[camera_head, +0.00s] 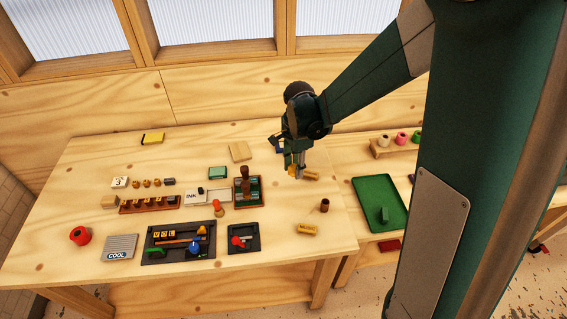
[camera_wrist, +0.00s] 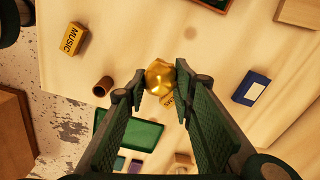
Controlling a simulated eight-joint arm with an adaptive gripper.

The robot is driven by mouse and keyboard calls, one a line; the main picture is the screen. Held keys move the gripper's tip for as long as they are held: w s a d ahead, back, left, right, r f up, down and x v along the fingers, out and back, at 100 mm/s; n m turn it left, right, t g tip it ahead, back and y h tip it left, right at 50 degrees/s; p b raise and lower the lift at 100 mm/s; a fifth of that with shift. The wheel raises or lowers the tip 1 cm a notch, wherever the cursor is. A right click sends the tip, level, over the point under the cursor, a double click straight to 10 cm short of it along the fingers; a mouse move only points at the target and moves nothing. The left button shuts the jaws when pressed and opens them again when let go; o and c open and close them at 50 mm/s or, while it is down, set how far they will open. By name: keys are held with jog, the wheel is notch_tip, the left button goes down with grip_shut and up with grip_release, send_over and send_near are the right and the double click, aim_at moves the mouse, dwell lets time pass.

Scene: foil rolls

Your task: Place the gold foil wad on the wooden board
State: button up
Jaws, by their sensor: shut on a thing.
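The gold foil wad (camera_wrist: 160,78) is a shiny, crumpled ball between my fingertips in the wrist view. My gripper (camera_wrist: 163,90) is shut on it. In the head view my gripper (camera_head: 295,172) is over the right part of the table, and the wad (camera_head: 292,171) shows only as a small gold patch there. A plain wooden board (camera_head: 240,151) lies flat on the table to the left of my gripper and farther back. A corner of a wooden piece (camera_wrist: 299,12) shows at the top right of the wrist view; it looks like the same board.
A gold block (camera_head: 311,176) lies close beside my gripper; another, marked MUSIC (camera_wrist: 72,39), lies nearer the front edge. A brown cup (camera_head: 324,205) stands near. A dark blue box (camera_wrist: 252,88) lies by the board. A green tray (camera_head: 361,207) is at right.

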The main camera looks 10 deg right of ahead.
jog(key=w+a+r+p, duration=0.1)
jog(key=w+a, duration=0.4)
jog(key=w, duration=0.2)
jog(key=w+a+r, duration=0.1)
jog(key=w+a, duration=0.4)
jog(key=w, duration=0.2)
jog(key=p, duration=0.2)
send_over(241, 150)
jog(key=shift+w+f+n, duration=0.1)
jog(key=shift+n, duration=0.3)
jog(key=shift+f, duration=3.15)
jog(key=shift+f, duration=0.1)
jog(key=shift+f, duration=1.8)
jog(key=shift+f, duration=0.2)
jog(key=o, duration=0.7)
